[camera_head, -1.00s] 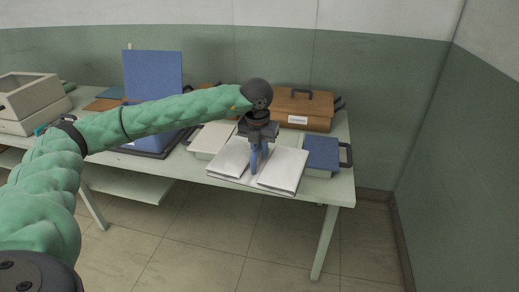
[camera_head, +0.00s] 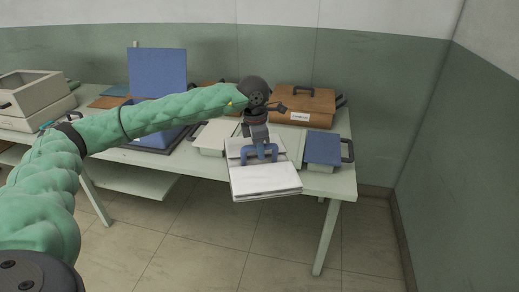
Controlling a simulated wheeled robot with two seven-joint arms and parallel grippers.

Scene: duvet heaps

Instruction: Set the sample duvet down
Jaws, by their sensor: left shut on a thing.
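The sample duvet (camera_head: 265,181) is a white, flat folded bundle at the right part of the pale green table (camera_head: 340,184). My left gripper (camera_head: 260,157) is above its middle, pointing down, with blue fingers shut on it. The duvet's near edge reaches over the table's front edge. I cannot tell whether its underside touches the table. My gripper and wrist hide part of its far side. My right gripper is not in view.
A blue case with a dark handle (camera_head: 323,149) lies close to the right of the duvet. A brown case (camera_head: 304,105) stands behind. A pale flat case (camera_head: 213,136) and an open blue case (camera_head: 157,74) are to the left.

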